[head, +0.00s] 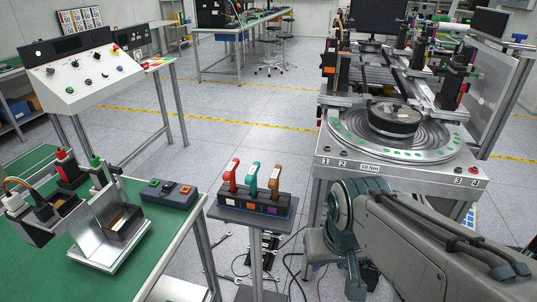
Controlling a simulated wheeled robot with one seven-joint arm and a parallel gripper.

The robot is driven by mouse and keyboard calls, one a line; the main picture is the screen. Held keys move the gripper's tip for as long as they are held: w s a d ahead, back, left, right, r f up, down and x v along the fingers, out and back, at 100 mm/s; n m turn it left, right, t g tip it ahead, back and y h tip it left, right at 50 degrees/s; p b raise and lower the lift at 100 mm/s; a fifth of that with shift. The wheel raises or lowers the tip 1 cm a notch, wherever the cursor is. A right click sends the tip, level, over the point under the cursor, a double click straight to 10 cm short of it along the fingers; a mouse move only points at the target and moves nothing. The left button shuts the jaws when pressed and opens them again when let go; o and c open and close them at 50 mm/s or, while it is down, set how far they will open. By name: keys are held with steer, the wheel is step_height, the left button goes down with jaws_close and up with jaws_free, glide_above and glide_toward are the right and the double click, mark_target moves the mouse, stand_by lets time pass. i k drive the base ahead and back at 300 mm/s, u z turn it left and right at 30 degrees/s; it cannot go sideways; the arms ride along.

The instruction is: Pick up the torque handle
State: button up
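Three L-shaped handles stand upright in a dark holder (275,205) on a small pedestal table: a red handle (231,177), a teal handle (251,179) and a brown handle (275,180). I cannot tell which is the torque handle. The holder's front has coloured labels below the handles. My gripper (350,268) hangs at the lower right of the handles, clear of them, at the end of my grey arm. It is seen partly from behind, and its opening is not clear. No held object shows.
A green-topped bench (160,240) with a button box (167,193) and metal fixtures stands at left. A round-plate machine (394,150) stands at right, close behind my arm. Tools and cables lie on the floor below. Open floor (245,135) lies behind the pedestal.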

mark_target(251, 179)
steer(key=u, duration=0.05)
steer(key=i, duration=0.95)
steer(key=u, duration=0.5)
